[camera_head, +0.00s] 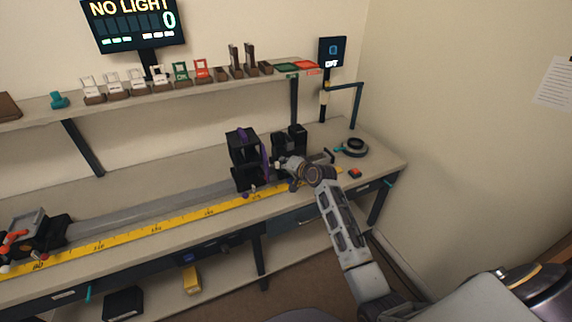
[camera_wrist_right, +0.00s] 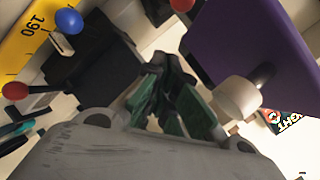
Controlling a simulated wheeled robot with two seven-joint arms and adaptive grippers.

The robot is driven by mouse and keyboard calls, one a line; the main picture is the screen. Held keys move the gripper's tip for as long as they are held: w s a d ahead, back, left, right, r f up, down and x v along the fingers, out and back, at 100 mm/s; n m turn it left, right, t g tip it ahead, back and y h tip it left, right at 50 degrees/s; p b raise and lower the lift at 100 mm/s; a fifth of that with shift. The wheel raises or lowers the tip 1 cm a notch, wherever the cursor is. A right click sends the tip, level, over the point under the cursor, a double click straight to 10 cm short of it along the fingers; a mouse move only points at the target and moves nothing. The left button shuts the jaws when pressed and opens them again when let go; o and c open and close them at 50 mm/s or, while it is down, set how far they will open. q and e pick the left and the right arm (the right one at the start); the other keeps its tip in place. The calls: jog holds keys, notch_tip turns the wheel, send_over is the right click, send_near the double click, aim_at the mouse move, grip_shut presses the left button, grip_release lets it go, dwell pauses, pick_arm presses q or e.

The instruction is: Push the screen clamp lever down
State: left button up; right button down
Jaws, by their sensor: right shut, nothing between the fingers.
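My right gripper (camera_head: 281,164) reaches over the bench from the right, beside the black carriage (camera_head: 243,172) with the purple panel (camera_head: 265,163). Its green-padded fingers (camera_wrist_right: 172,100) are shut and empty in the right wrist view. There a red-ball lever (camera_wrist_right: 16,90) on a thin dark rod and a blue ball (camera_wrist_right: 68,21) lie to the left of the fingers. A pale round knob (camera_wrist_right: 238,98) on a dark stem is to their right, in front of the purple panel (camera_wrist_right: 235,40). I cannot tell for sure which is the screen clamp lever. My left gripper is out of view.
A yellow ruler (camera_head: 160,229) runs along the bench front by a grey rail (camera_head: 150,207). Another black carriage (camera_head: 45,238) stands at the far left. A black ring (camera_head: 355,147) and a red button (camera_head: 354,173) are at the right. A shelf (camera_head: 170,88) hangs behind.

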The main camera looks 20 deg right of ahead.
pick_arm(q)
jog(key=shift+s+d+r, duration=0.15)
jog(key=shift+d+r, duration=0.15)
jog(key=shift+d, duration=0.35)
pick_arm(e)
jog(key=shift+s+a+f, duration=0.2)
jog(key=shift+a+f, duration=0.3)
jog(key=shift+a, duration=0.2)
jog(key=shift+s+a+f, duration=0.15)
jog(key=shift+a+f, duration=0.35)
jog(key=shift+a, duration=0.2)
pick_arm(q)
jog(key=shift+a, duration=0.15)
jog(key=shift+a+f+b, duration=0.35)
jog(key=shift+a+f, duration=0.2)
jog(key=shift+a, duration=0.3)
pick_arm(e)
jog(key=shift+s+f, duration=0.15)
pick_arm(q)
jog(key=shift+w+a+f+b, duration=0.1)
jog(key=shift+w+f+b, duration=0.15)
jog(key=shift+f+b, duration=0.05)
pick_arm(e)
jog(key=shift+s+f+t, duration=0.1)
jog(key=shift+t, duration=0.3)
